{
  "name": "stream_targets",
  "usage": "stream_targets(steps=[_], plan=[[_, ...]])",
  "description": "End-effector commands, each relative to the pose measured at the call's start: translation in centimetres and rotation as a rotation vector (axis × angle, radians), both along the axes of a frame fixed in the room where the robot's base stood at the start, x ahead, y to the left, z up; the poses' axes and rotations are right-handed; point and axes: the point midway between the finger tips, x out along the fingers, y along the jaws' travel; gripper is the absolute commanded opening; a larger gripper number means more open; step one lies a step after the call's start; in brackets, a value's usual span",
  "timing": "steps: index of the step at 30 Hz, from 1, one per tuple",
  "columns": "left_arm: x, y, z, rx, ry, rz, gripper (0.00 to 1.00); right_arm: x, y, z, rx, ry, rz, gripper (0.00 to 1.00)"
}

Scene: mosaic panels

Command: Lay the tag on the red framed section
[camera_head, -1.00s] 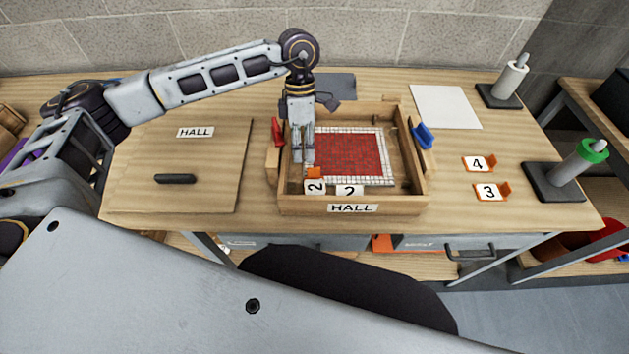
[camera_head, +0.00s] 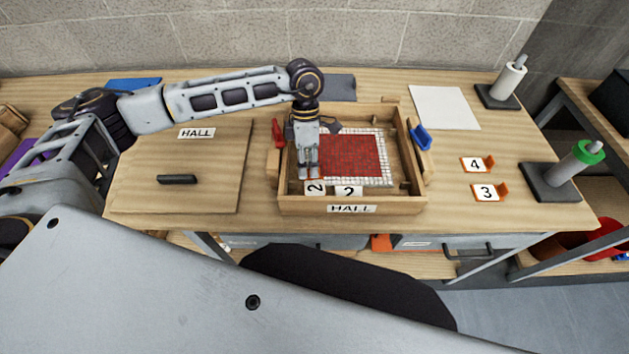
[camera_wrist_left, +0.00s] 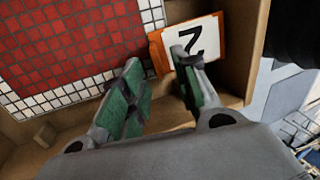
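The mosaic panel, a red tiled section (camera_head: 350,156) with a white tile border, lies inside a wooden tray (camera_head: 420,206). Contact cannot be told. My right gripper is out of view.
Tags 4 (camera_head: 477,164) and 3 (camera_head: 488,192) stand right of the tray. Red (camera_head: 277,133) and blue (camera_head: 421,136) clips flank the tray. A HALL board (camera_head: 205,160) lies left.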

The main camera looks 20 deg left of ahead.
Motion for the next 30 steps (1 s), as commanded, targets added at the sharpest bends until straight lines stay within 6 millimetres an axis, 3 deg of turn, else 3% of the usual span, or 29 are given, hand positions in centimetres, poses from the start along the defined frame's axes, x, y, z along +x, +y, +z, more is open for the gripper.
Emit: stream_targets(steps=[16, 24, 30], plan=[[-0.12, -0.04, -0.51, 0.0, -0.001, 0.0, 0.3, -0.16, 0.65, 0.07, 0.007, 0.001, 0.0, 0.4], [-0.12, -0.05, -0.48, 0.0, -0.001, 0.0, 0.0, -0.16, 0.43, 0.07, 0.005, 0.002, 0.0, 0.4], [-0.12, -0.05, -0.48, -0.001, -0.001, 0.0, 0.0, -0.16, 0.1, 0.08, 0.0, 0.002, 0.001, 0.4]])
